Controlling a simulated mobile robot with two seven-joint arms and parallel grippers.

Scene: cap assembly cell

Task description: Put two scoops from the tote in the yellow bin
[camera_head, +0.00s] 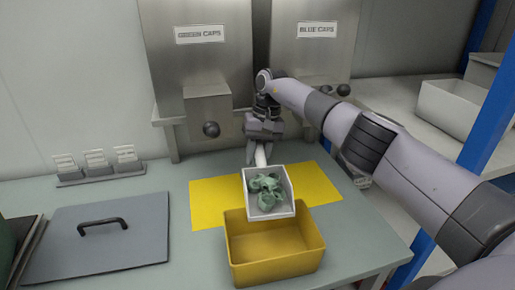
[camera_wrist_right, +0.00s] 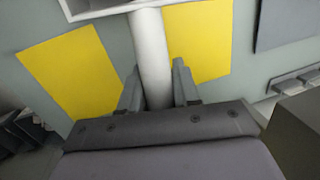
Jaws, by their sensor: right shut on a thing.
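My right gripper (camera_head: 262,140) is shut on the white handle of a scoop (camera_head: 250,207). The handle (camera_wrist_right: 150,45) runs between the two fingers in the right wrist view. The scoop holds several green caps (camera_head: 266,190) and is at the back edge of the yellow bin (camera_head: 280,275), partly in front of that rim. The inside of the yellow bin that shows looks empty. A white tote (camera_head: 447,110) stands on the shelf at the right; its contents do not show. My left gripper is not in view.
Two steel dispensers, labelled green caps (camera_head: 200,35) and blue caps (camera_head: 318,30), stand behind. A yellow mat (camera_head: 210,205) lies under the work area. A grey lid (camera_head: 100,255) with a handle and a small card rack (camera_head: 98,172) are at the left. A blue post (camera_head: 487,115) stands right.

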